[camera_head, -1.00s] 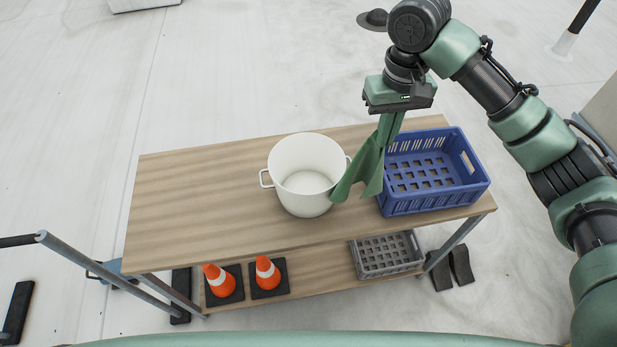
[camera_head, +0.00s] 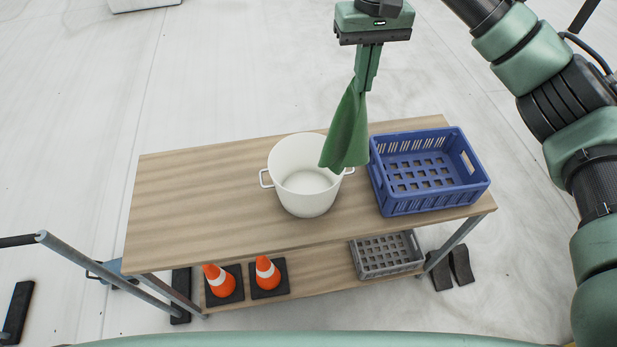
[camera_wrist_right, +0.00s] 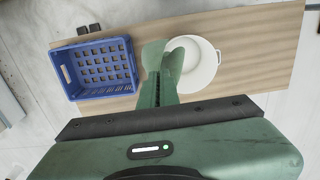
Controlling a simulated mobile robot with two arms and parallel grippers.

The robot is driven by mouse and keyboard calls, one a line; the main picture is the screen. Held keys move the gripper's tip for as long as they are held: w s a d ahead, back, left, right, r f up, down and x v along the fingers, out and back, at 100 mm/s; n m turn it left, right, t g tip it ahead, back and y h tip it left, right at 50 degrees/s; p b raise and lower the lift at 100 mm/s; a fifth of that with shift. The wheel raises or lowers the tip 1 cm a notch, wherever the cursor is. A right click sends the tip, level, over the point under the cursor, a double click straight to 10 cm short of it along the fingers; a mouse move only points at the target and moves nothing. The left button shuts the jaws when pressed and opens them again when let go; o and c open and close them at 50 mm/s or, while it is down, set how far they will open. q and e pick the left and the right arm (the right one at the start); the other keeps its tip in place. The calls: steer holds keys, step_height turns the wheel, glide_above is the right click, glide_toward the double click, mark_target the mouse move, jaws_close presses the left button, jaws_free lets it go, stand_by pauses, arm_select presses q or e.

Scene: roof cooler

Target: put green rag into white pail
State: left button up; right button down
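The green rag (camera_head: 346,130) hangs down from my right gripper (camera_head: 360,80), which is shut on its upper end. The rag's lower end overlaps the right rim of the white pail (camera_head: 292,152) in the head view; whether it touches the pail I cannot tell. The pail stands upright and open on the wooden table, and the inside that shows is empty. In the right wrist view the rag (camera_wrist_right: 152,58) hangs beside and partly over the pail (camera_wrist_right: 208,62), with the gripper (camera_wrist_right: 163,85) above. My left gripper is not in view.
A blue crate (camera_head: 385,200) stands right of the pail on the wooden table (camera_head: 190,195). The table's left part is clear. On the lower shelf are two orange cones (camera_head: 222,282) (camera_head: 267,274) and a grey crate (camera_head: 388,268).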

steer(key=w+a+r, duration=0.6)
steer(key=w+a, duration=0.2)
steer(key=a, duration=0.2)
steer(key=shift+r, duration=0.15)
steer(key=shift+w, duration=0.15)
stand_by(1.3)
steer(key=s+b, duration=0.1)
steer(key=b, duration=0.2)
steer(key=s+d+b, duration=0.1)
steer(key=b, duration=0.3)
steer(key=s+b, duration=0.1)
steer(key=b, duration=0.2)
steer(key=shift+s+d+b, duration=0.3)
steer(key=shift+b, duration=0.1)
stand_by(0.8)
